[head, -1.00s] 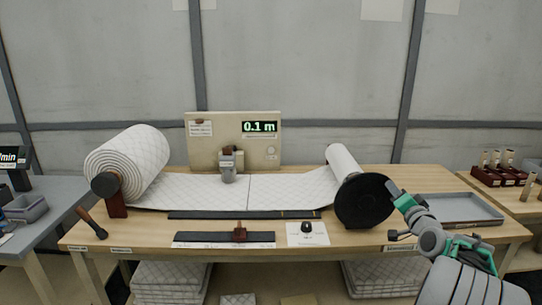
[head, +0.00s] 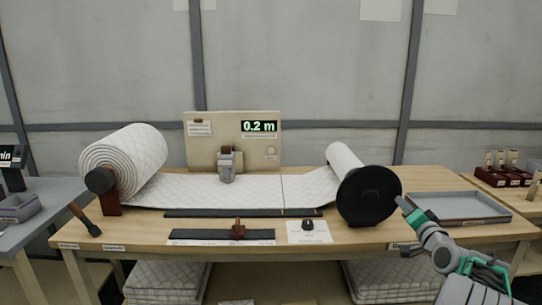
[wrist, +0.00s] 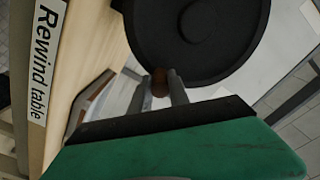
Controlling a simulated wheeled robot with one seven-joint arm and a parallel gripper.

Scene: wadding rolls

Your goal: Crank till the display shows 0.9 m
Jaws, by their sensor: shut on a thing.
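The display (head: 259,127) on the beige panel reads 0.2 m in green digits. The black crank disc (head: 368,196) stands at the right end of the rewind table, in front of the small take-up roll (head: 343,159). My gripper (head: 402,203) is at the disc's right edge. In the wrist view its two fingers are shut on a brown crank knob (wrist: 160,82) by the rim of the disc (wrist: 196,30). The white wadding (head: 205,189) runs flat from the large roll (head: 128,160) at left to the take-up roll, with a dark cross line right of centre.
A grey tray (head: 458,207) lies right of the disc, close behind my arm. A dark slotted bar (head: 243,213), a ruler strip with a brown slider (head: 238,229) and a white card with a black knob (head: 308,225) lie along the front.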

